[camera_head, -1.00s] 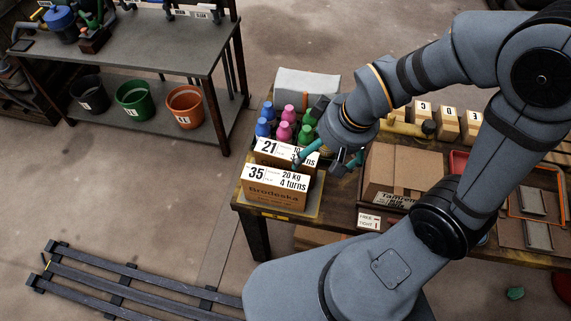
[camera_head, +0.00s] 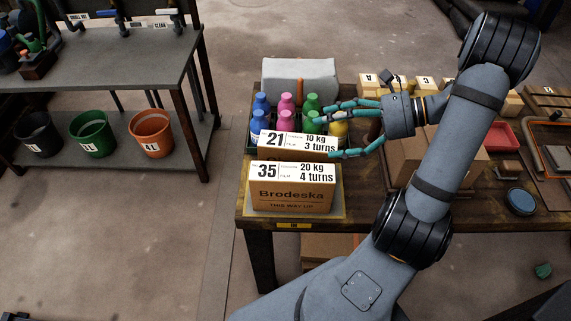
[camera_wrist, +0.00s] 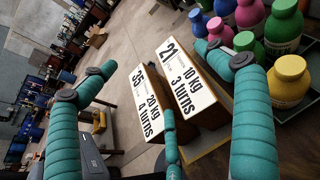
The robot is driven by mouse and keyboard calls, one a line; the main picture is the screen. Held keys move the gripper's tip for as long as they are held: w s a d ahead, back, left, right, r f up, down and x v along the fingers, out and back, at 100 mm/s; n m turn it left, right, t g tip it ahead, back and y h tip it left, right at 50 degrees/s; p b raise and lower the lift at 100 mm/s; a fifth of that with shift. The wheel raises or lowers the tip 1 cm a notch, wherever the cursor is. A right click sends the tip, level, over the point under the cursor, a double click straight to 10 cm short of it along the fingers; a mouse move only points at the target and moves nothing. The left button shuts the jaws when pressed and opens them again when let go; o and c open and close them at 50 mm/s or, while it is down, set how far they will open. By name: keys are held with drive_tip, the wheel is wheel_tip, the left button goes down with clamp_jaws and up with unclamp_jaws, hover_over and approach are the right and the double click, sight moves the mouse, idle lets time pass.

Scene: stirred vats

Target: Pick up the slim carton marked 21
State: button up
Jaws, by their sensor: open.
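In the wrist view, carton 21 (camera_wrist: 188,83) and carton 35 (camera_wrist: 152,104) show side by side between my teal fingers. My gripper (camera_head: 330,131) is open and empty, at the right end of carton 21, with fingers spread toward the left.
Several blue, pink, green and yellow bottles (camera_head: 285,107) stand close behind carton 21. A brown carton (camera_head: 405,160) lies under and right of my arm. A grey case (camera_head: 299,75) stands at the back.

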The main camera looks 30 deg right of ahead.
sight(330, 148)
wheel_tip(330, 148, down, 7)
drive_tip(key=shift+s+d+f+b, duration=0.1)
drive_tip(key=shift+d+b, duration=0.05)
drive_tip(key=shift+b, duration=0.3)
drive_tip(key=shift+x, duration=1.05)
drive_tip(key=x, duration=0.5)
drive_tip(key=shift+w+a+f, duration=0.2)
drive_tip(key=shift+a, duration=0.1)
drive_tip(key=shift+c, duration=1)
drive_tip(key=c, duration=1.7)
